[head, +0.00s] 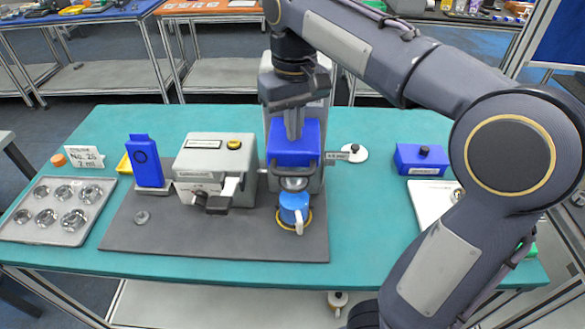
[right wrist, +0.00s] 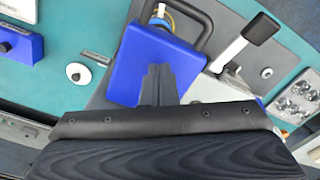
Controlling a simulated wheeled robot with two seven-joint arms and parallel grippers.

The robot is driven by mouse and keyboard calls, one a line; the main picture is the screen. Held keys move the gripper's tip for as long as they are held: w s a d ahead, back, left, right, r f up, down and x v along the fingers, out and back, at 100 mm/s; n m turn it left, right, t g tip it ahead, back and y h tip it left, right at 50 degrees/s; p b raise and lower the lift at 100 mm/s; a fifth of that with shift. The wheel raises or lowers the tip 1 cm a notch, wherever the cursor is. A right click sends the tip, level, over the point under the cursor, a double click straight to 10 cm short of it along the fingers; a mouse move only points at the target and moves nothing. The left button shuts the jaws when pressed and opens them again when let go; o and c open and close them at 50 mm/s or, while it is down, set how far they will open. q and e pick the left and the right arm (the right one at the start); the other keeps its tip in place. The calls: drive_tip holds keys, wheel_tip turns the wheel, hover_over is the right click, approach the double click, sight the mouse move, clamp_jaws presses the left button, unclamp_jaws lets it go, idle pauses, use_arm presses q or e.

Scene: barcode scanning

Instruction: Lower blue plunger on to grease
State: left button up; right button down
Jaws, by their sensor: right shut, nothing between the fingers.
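The blue plunger block (head: 293,152) sits on the grey upright machine, with a dark handle bar around its front and a metal disc below it. A blue cup (head: 294,208) stands under it on a round base; its contents are hidden from this angle. My right gripper (head: 293,132) points down, shut and empty, with its fingertips at the top of the blue block. In the right wrist view, the shut fingers (right wrist: 158,72) overlap the blue block (right wrist: 125,72); I cannot tell if they touch it. My left gripper is not in view.
A grey machine (head: 215,155) with a lever stands left of the plunger, beside an upright blue device (head: 146,165). A tray of metal cups (head: 58,207) is at far left. A blue box (head: 420,160) and a white board (head: 428,205) lie right.

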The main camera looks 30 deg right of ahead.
drive_tip(key=shift+f+b, duration=1.2)
drive_tip(key=shift+f, duration=0.7)
wheel_tip(320, 180, up, 10)
drive_tip(key=p, duration=0.9)
drive_tip(key=shift+f+p, duration=0.25)
drive_tip(key=shift+p, duration=0.15)
drive_tip(key=shift+f, duration=0.15)
drive_tip(key=s+f+y, duration=0.1)
drive_tip(key=s+f, duration=0.1)
drive_tip(key=s+f+t+y, duration=0.1)
drive_tip(key=s+f, duration=0.1)
drive_tip(key=s, duration=0.1)
drive_tip(key=s+f+t+y+b, duration=0.1)
drive_tip(key=s+f, duration=0.1)
drive_tip(key=s, duration=0.1)
drive_tip(key=shift+d+f, duration=0.15)
drive_tip(key=shift+d, duration=0.25)
drive_tip(key=s+a+f+m+t, duration=0.1)
drive_tip(key=s+a+f+t, duration=0.2)
drive_tip(key=s+a+f, duration=0.2)
drive_tip(key=s+f+b, duration=0.1)
drive_tip(key=s+f, duration=0.2)
drive_tip(key=s, duration=0.1)
drive_tip(key=shift+f+t+y, duration=0.2)
drive_tip(key=shift+t+y, duration=0.1)
drive_tip(key=shift+y, duration=0.1)
